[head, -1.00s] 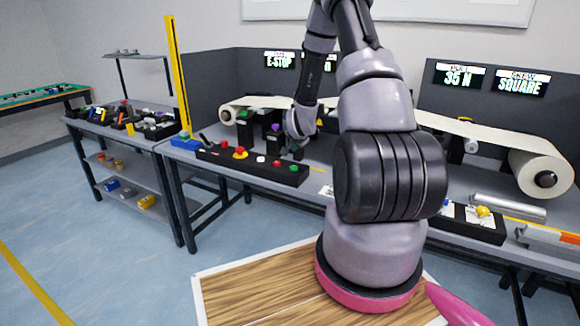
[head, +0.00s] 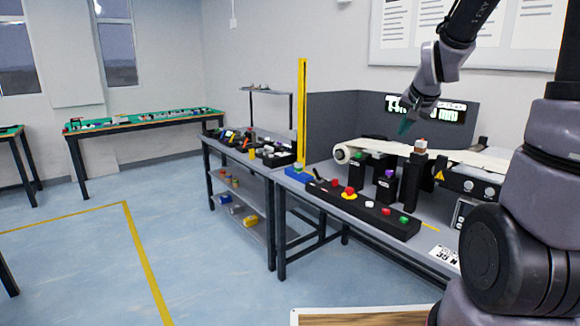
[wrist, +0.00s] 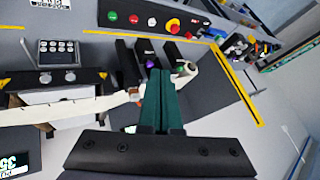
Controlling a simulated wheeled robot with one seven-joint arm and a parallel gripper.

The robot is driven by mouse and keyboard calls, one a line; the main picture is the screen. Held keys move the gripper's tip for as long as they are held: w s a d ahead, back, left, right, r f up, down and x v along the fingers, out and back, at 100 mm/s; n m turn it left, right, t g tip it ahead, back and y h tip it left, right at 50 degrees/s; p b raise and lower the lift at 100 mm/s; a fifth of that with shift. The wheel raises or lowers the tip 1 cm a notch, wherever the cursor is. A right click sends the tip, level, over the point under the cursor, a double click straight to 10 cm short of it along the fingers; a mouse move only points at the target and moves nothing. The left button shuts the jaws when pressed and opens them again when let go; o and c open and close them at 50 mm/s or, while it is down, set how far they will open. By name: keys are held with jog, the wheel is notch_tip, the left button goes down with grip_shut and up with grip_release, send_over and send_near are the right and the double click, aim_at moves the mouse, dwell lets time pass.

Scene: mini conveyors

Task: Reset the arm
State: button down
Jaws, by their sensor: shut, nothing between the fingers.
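My gripper (head: 405,127) is raised in the air above the conveyor and its bench in the head view, with its dark green fingers pointing down. In the wrist view the fingers (wrist: 160,73) lie side by side, shut and empty. My arm fills the right side of the head view, and its elbow part hides the right of the bench. In the wrist view the conveyor belt (wrist: 85,110) passes behind the fingers.
A black button console (head: 362,208) runs along the bench's front edge. Black posts (head: 412,180) with coloured tops stand behind it. A yellow pole (head: 302,115) rises at the bench's left end, beside a shelf table (head: 238,160) of parts. The floor at left is clear.

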jog(key=s+a+r+n, duration=0.1)
jog(key=s+a+r, duration=0.1)
jog(key=s, duration=0.5)
jog(key=s+a+r+n+y, duration=0.1)
jog(key=s+r, duration=0.3)
jog(key=s, duration=0.4)
jog(key=s+a+r+n+y, duration=0.1)
jog(key=s+a+r, duration=0.2)
jog(key=s, duration=0.5)
jog(key=shift+a+n+g, duration=0.3)
jog(key=shift+g, duration=0.1)
jog(key=shift+w, duration=0.1)
